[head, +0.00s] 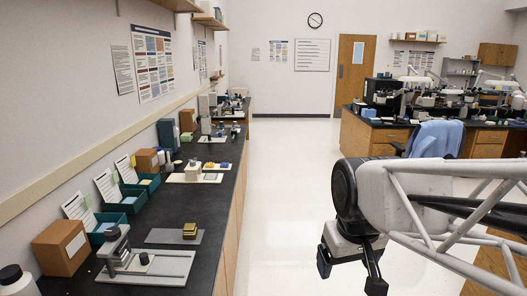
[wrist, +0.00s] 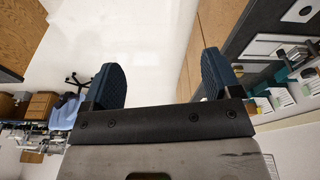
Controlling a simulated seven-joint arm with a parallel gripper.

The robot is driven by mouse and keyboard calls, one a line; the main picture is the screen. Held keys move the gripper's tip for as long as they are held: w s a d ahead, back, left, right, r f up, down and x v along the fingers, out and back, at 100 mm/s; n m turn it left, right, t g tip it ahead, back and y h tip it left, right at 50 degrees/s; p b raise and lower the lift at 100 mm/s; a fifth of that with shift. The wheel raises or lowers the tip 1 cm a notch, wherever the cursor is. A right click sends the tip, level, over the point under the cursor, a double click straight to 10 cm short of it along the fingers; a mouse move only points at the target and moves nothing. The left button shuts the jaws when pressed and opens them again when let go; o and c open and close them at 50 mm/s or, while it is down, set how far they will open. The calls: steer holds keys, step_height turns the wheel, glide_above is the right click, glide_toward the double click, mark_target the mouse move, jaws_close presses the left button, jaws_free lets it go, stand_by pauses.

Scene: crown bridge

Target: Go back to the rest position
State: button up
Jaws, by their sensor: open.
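My gripper (head: 349,273) hangs over the aisle floor, to the right of the long dark bench (head: 215,205) and apart from it. Its two fingers are spread and nothing is between them. In the wrist view the two blue ridged fingers (wrist: 162,72) stand wide apart, with pale floor between them. On the near part of the bench is a white plate with a small grey stand (head: 146,268). Behind it, a gold and dark block (head: 190,231) sits on a grey mat (head: 160,236).
Teal trays with cards (head: 124,200) and brown boxes (head: 61,247) line the wall side of the bench. A blue chair (head: 434,139) stands by another bench (head: 372,132) at the right. The aisle floor (head: 290,190) between is clear.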

steer(key=s+d+f+m, duration=0.2)
steer(key=s+d+f, duration=0.1)
steer(key=s, duration=0.4)
steer(key=shift+s+d+f, duration=0.15)
steer(key=shift+s+f, duration=0.2)
steer(key=shift+s, duration=0.05)
